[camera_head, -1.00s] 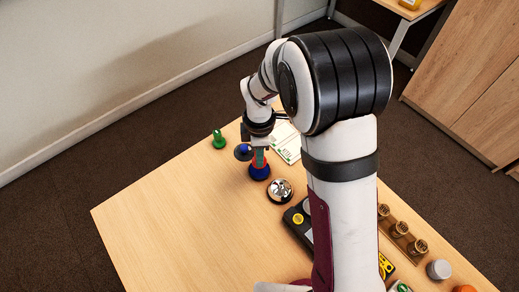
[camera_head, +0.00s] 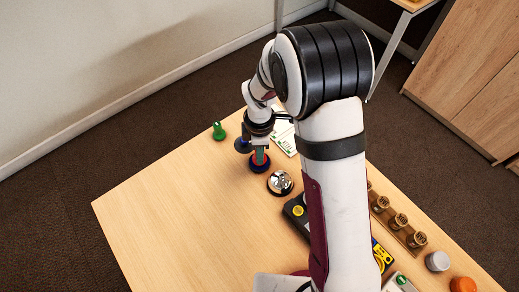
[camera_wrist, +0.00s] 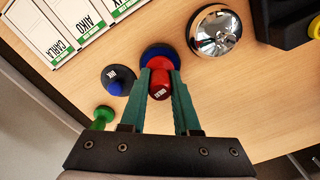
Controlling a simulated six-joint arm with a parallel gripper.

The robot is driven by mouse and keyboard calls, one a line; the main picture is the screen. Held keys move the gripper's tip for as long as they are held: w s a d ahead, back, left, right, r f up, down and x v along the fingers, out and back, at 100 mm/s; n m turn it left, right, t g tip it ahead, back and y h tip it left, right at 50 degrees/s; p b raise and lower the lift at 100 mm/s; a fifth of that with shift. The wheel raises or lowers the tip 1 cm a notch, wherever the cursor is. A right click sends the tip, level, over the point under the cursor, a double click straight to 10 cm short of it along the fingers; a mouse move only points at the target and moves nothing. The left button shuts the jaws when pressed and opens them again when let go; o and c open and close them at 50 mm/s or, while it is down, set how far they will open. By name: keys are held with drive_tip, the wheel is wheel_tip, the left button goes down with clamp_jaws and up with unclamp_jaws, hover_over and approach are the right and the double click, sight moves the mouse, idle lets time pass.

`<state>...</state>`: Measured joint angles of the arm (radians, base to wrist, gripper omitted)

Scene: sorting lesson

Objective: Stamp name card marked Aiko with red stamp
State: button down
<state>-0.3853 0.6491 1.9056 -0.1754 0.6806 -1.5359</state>
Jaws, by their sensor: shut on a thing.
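My gripper (camera_wrist: 161,82) is shut on the red stamp (camera_wrist: 159,92), whose knob carries a small white label. It also shows in the head view (camera_head: 259,153). The red stamp is over a round blue disc (camera_wrist: 148,50); whether they touch I cannot tell. The name card marked Aiko (camera_wrist: 88,20) lies at the upper left in the wrist view, between the Carla card (camera_wrist: 40,30) and another card whose name I cannot read. The cards are partly hidden behind my arm in the head view.
A dark stamp with a blue part (camera_wrist: 117,79) stands close beside my gripper. A green stamp (camera_head: 219,132) stands farther left. A chrome bell (camera_head: 280,183) is near the disc. A black box (camera_head: 297,215) and a wooden rack (camera_head: 399,221) are farther right. The table's left front (camera_head: 175,215) is clear.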

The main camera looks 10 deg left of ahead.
drive_tip(key=shift+f, duration=0.55)
idle(1.1)
drive_tip(key=shift+r, duration=0.1)
drive_tip(key=shift+r, duration=3.45)
drive_tip(key=shift+w+d+f, duration=0.6)
drive_tip(key=shift+w+d, duration=0.15)
drive_tip(key=shift+w, duration=1.4)
drive_tip(key=shift+w+d+f, duration=0.6)
drive_tip(key=shift+w+d, duration=0.15)
drive_tip(key=shift+w, duration=1.45)
drive_tip(key=shift+w+d+f, duration=0.6)
drive_tip(key=shift+w+d, duration=0.15)
drive_tip(key=shift+w, duration=1.4)
drive_tip(key=shift+f, duration=1.5)
